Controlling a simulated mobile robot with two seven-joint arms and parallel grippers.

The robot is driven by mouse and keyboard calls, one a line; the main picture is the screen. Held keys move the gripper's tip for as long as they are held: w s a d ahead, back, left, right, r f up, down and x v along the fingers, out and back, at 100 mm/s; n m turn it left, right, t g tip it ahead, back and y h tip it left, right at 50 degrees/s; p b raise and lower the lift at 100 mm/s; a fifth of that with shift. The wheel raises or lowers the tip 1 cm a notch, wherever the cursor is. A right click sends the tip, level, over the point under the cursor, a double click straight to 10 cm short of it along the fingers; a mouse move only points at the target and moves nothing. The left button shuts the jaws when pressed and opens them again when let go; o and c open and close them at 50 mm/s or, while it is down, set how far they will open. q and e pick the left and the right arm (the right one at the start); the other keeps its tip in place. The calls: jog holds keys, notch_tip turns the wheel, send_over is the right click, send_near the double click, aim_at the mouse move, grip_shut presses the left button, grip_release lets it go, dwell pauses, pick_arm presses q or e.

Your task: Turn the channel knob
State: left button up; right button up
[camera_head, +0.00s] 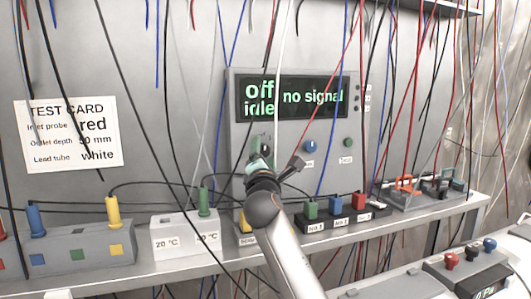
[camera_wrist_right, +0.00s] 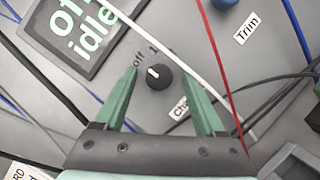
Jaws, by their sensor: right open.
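The channel knob (camera_wrist_right: 160,78) is a small black dial on the grey panel in the right wrist view. Its white mark points up and left, towards the printed "off"; a "1" is printed to the right of that. A tag starting "Ch" is partly hidden by a finger. My right gripper (camera_wrist_right: 158,70) is open, with its two green fingers on either side of the knob in the picture. I cannot tell whether they touch it. In the head view my right gripper (camera_head: 275,158) is in front of the panel, below the display (camera_head: 292,97), which reads "off idle" and "no signal". My left gripper is not in view.
A blue trim knob (camera_head: 309,146) and a green knob (camera_head: 348,142) sit to the right on the panel. Many thin cables hang in front; a white one (camera_wrist_right: 190,50) and a red one pass close to my right finger. Coloured plugs and blocks line the shelf (camera_head: 150,267) below.

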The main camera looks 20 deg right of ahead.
jog(key=shift+r, duration=0.1)
grip_shut()
dwell(0.7)
